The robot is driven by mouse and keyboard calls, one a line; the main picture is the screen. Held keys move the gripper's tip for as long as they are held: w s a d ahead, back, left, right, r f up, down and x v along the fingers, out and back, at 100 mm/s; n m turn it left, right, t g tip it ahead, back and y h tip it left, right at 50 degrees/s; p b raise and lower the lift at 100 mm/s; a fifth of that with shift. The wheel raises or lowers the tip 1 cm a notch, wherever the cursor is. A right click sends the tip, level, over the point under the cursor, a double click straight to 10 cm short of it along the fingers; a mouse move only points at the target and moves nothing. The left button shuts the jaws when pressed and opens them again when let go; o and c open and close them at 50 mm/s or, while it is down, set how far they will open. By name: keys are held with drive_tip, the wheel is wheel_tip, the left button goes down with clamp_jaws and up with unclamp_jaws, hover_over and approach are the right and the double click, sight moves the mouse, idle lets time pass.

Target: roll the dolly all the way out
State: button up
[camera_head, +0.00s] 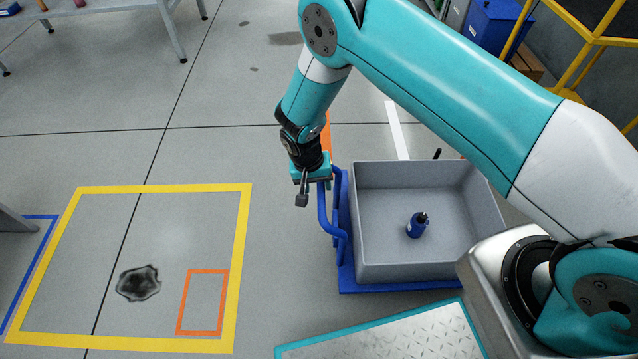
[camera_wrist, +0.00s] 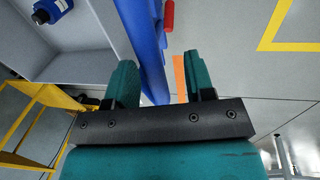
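The dolly is a blue flat base (camera_head: 400,284) carrying a grey open bin (camera_head: 437,270), with a bent blue handle (camera_head: 327,220) on its left side. A small blue bottle (camera_head: 416,226) with a dark top is inside the bin. My gripper (camera_head: 308,192) is at the upper end of the handle, left of the bin. In the wrist view my gripper (camera_wrist: 163,82) has its two teal fingers wide apart. The blue handle (camera_wrist: 147,48) passes close beside the left finger, within the gap; contact cannot be told. The bottle also shows in the wrist view (camera_wrist: 50,10).
Left of the dolly is clear floor and a yellow taped square (camera_head: 243,230) holding a dark stain (camera_head: 138,283) and a small orange outline (camera_head: 180,318). A metal tread plate (camera_head: 385,338) lies in front. A yellow frame (camera_head: 590,60) stands at the back right.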

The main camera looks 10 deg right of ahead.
drive_tip(key=shift+s+d, duration=0.1)
drive_tip(key=shift+r, duration=0.2)
drive_tip(key=a+r+p, duration=0.3)
drive_tip(key=r+p, duration=0.1)
drive_tip(key=r, duration=1.2)
drive_tip(key=shift+w+a+r, duration=0.15)
drive_tip(key=shift+w+r, duration=0.15)
